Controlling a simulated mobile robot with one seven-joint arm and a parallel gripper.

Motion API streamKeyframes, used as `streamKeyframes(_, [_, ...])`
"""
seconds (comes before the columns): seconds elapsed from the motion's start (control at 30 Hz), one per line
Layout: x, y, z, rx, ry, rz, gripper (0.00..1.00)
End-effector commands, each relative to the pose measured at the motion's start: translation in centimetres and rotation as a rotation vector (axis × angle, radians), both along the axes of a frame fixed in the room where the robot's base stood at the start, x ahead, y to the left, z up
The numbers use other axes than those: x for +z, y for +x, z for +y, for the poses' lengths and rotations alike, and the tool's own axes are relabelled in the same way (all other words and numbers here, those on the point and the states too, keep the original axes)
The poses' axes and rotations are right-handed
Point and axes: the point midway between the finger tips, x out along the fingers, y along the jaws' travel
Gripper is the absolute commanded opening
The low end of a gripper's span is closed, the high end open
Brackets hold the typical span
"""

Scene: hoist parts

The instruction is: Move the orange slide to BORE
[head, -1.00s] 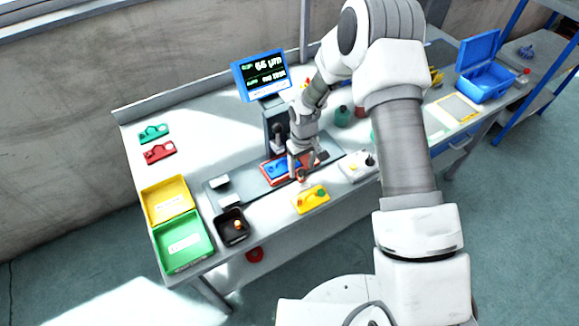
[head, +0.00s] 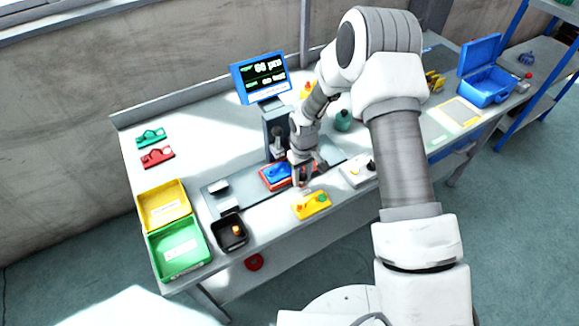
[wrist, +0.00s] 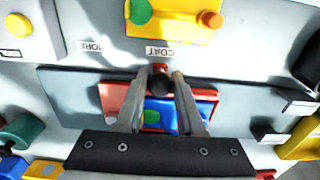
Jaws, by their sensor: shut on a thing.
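The orange-red slide (head: 270,184) sits on the grey track across the bench and carries a blue part (head: 277,172). In the wrist view the slide (wrist: 110,97) lies below the COAT label (wrist: 163,50). The BORE label (wrist: 90,46) is to the left there, beyond the slide's left end. My gripper (wrist: 160,84) is shut on the slide's dark knob (wrist: 159,83), one finger on each side of it. In the head view my gripper (head: 301,184) is over the slide's front right part and hides some of it.
A yellow part (head: 311,205) lies in front of the track. A black tray (head: 229,243), green bin (head: 184,268) and yellow bin (head: 148,216) stand left. A white box (head: 356,172) stands right of the slide. A display (head: 260,90) stands behind.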

Motion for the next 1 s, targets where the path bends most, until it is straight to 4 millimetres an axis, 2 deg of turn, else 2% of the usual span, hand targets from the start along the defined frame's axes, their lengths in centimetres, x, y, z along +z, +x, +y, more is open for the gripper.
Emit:
streamKeyframes(0.7, [-0.1,5.4,-8.0,-0.003,0.0,-0.002,0.06])
streamKeyframes(1.0, [0.0,5.6,-8.3,0.0,-0.001,-0.001,0.06])
